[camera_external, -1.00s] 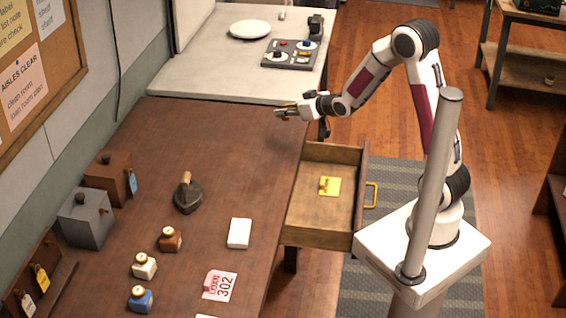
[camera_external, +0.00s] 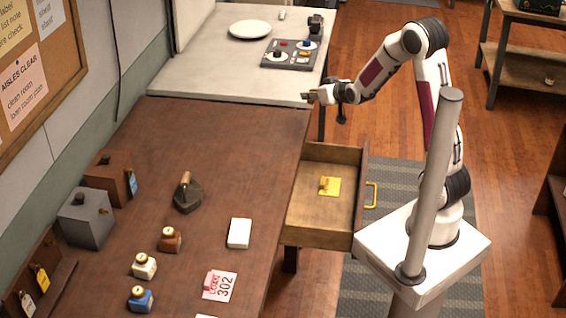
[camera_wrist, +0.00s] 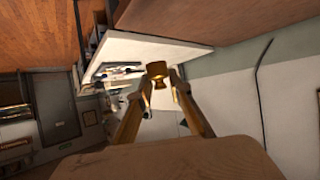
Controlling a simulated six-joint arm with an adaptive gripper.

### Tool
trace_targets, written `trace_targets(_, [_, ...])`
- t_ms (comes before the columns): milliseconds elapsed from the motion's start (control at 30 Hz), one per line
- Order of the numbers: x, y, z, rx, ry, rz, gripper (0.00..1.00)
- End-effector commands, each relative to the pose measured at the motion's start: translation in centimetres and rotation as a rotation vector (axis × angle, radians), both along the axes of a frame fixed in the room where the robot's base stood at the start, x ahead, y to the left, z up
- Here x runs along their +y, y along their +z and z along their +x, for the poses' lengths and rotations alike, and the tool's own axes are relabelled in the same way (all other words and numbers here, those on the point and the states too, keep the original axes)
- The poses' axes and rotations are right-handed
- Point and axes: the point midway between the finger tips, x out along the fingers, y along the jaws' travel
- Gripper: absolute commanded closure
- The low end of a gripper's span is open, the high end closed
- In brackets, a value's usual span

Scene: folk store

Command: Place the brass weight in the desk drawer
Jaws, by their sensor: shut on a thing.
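The brass weight (camera_wrist: 157,74) is small and golden and sits between the fingertips of my gripper in the wrist view. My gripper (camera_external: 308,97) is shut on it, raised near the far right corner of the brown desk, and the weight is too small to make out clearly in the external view. The desk drawer (camera_external: 305,222) is pulled open on the right side of the desk, nearer the camera than my gripper. A yellow square (camera_external: 332,185) with a small yellow item on it lies inside the drawer. The drawer's yellow handle (camera_external: 372,195) faces right.
A dark iron (camera_external: 187,195), a white block (camera_external: 239,233), several small bottles and a pink tag (camera_external: 220,285) stand or lie on the desk. Behind is a pale counter (camera_external: 200,75) with a plate (camera_external: 250,29) and a control panel (camera_external: 291,54). The desk's far right part is clear.

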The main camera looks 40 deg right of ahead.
Motion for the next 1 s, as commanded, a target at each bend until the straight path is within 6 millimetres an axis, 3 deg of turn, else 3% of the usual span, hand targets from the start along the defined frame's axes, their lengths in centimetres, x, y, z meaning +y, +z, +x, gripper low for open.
trace_targets(267, [0.2, 0.0, 0.1, -0.001, 0.003, 0.001, 1.0])
trace_targets(467, [1.9, 0.0, 0.7, -0.003, 0.037, 0.003, 1.0])
trace_targets(667, [6.3, 0.0, 2.1, -0.007, 0.122, 0.011, 1.0])
trace_targets(1000, [17.6, -0.2, 3.9, -0.01, 0.323, 0.028, 1.0])
